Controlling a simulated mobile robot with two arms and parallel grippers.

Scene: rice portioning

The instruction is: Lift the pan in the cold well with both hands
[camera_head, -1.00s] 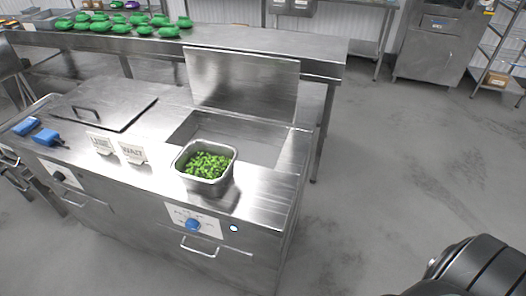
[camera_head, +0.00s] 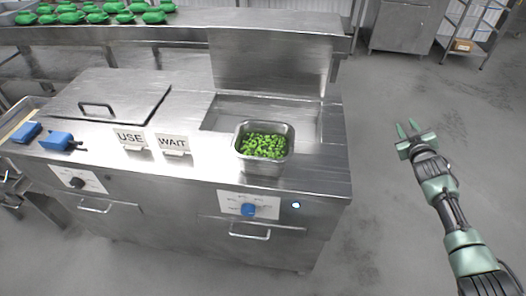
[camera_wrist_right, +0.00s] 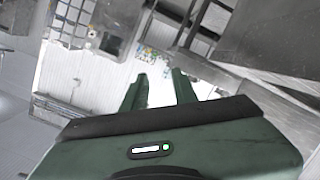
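The steel pan (camera_head: 262,167) holds green chopped pieces (camera_head: 264,145) and stands upright at the front of the cold well (camera_head: 312,122). Its front wall overlaps the well's front edge, and I cannot tell how deep it sits. My right gripper (camera_head: 406,124) is out over the floor to the right of the counter, well apart from the pan. Its two fingers are spread and empty. They also show apart in the right wrist view (camera_wrist_right: 159,88), where no pan is visible. My left gripper is in neither current view.
The well's lid (camera_head: 268,62) stands raised behind it. A closed lid with a handle (camera_head: 105,84) covers the left side. USE (camera_head: 129,138) and WAIT (camera_head: 173,143) signs and blue items (camera_head: 60,141) stand on the counter. Green objects (camera_head: 95,17) line the back table.

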